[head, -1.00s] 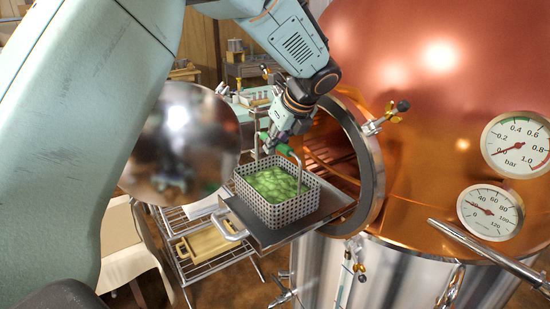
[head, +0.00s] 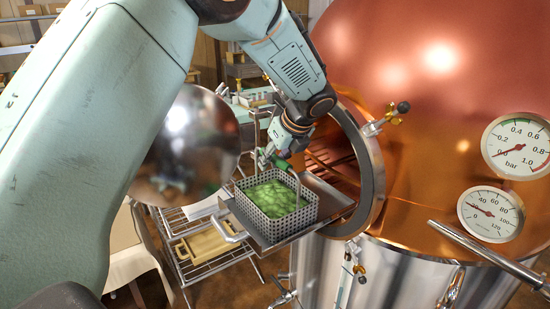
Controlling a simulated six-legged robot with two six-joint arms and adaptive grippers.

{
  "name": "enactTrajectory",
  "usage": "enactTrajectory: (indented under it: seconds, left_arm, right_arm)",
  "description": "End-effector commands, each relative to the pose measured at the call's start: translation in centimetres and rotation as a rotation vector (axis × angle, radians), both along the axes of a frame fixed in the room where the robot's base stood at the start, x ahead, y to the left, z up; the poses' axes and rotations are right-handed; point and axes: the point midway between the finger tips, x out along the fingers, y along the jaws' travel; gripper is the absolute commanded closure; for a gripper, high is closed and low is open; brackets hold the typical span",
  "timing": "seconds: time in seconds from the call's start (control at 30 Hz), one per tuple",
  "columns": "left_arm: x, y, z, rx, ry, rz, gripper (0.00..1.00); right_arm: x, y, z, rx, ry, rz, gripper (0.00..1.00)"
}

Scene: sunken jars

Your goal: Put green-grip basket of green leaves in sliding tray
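The green-grip basket (head: 266,217) is a perforated metal box filled with green leaves (head: 272,193). Its wire handle has a green grip (head: 283,164) and stands up. My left gripper (head: 274,158) is at the handle from above and appears shut on the green grip; its fingertips are partly hidden. The basket is upright, over the sliding tray (head: 330,210), a flat metal tray pulled out of the copper vessel's round opening. Whether the basket's bottom touches the tray cannot be told. My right gripper is not in view.
The copper vessel (head: 440,130) fills the right, with two gauges and a metal bar in front. Its round opening (head: 372,165) has a thick rim. A polished round door (head: 185,150) stands left of the basket. A wire rack (head: 215,262) is below the tray.

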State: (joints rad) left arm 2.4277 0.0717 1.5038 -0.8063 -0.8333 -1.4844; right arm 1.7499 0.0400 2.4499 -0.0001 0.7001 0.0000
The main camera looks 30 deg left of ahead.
Motion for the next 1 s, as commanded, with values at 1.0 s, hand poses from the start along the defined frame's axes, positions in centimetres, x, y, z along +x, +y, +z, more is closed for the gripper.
enactTrajectory:
  seconds: [1.0]
  left_arm:
    - [-2.3, -5.8, 10.1, 0.002, -0.002, -0.001, 0.58]
  right_arm:
    - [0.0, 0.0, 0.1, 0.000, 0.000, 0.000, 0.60]
